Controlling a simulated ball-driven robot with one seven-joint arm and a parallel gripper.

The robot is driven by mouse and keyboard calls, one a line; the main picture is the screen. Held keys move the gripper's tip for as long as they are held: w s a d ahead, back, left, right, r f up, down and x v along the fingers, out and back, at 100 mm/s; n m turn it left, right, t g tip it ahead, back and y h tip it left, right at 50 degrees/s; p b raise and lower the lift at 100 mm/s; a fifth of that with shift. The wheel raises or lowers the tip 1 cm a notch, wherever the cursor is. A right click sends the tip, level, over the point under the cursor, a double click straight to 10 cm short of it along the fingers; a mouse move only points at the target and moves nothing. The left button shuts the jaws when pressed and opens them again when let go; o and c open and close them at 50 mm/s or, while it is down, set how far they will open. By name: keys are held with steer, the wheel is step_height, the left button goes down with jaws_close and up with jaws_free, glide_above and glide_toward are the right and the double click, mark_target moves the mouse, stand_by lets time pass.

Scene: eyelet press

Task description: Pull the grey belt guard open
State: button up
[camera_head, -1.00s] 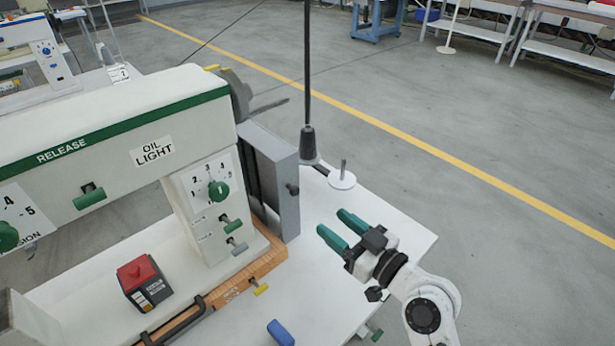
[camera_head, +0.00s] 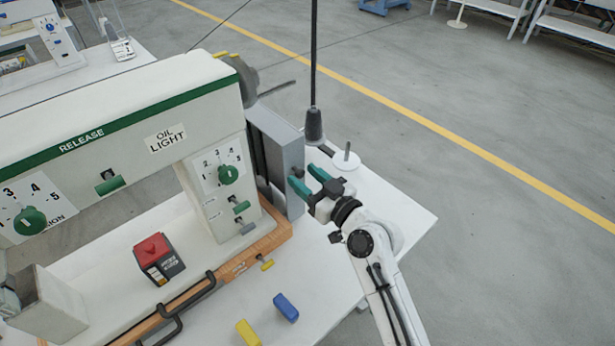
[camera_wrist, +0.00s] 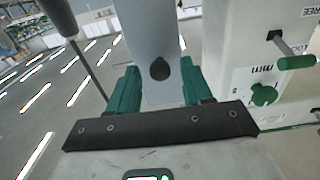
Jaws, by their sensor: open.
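The grey belt guard (camera_head: 287,174) is an upright grey box on the right end of the white and green machine. It looks shut against the machine. A small dark knob (camera_wrist: 160,69) sticks out of its face in the wrist view. My gripper (camera_head: 308,179) has green fingers and is open beside the guard, at its right side. In the wrist view my gripper (camera_wrist: 158,88) has one finger on each side of the knob, which shows between and just beyond them. I cannot tell whether the fingers touch the guard.
A thread stand with a black pole (camera_head: 314,60) and a white disc (camera_head: 346,161) stand just behind my gripper. The table's right corner is bare.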

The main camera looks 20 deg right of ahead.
steer(key=shift+c, duration=0.3)
jaws_close()
stand_by(0.3)
